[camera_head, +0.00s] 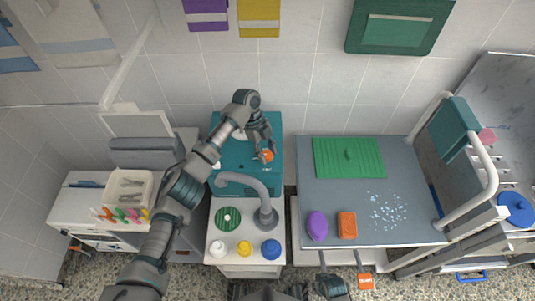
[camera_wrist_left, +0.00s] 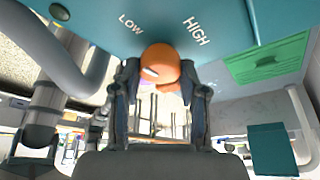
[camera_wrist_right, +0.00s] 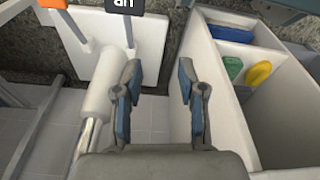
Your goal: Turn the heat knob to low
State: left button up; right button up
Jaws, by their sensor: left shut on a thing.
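The heat knob (camera_head: 267,156) is a round orange knob with a white mark, on the front of a teal unit (camera_head: 232,152) at the back centre. In the left wrist view the knob (camera_wrist_left: 160,64) sits below the printed words LOW and HIGH on the teal panel. My left gripper (camera_head: 264,153) is shut on the knob, with one finger on each side of it. My right gripper (camera_wrist_right: 157,82) is open and empty, low near a white open bin. In the head view my right gripper is hard to make out at the bottom edge.
A curved grey faucet (camera_head: 262,190) stands in front of the teal unit. A white counter (camera_head: 243,223) holds white, yellow and blue round lids and a green drain. A grey table (camera_head: 350,205) at right carries a green mat, a purple oval and an orange block.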

pick_arm(q)
jog(key=shift+w+a+f+m, duration=0.1)
jog(key=shift+a+m, duration=0.05)
jog(key=shift+m, duration=0.15)
pick_arm(e)
jog(key=shift+w+r, duration=0.2)
jog(key=shift+r, duration=0.95)
pick_arm(q)
jog(key=o, duration=1)
jog(key=shift+o, duration=0.7)
jog(key=shift+w, duration=0.15)
pick_arm(e)
jog(key=shift+w+a, duration=0.1)
jog(key=shift+w, duration=0.15)
pick_arm(q)
jog(key=shift+r, duration=0.35)
jog(key=v, duration=1.1)
jog(key=shift+w, duration=0.4)
pick_arm(e)
jog(key=shift+s, duration=0.15)
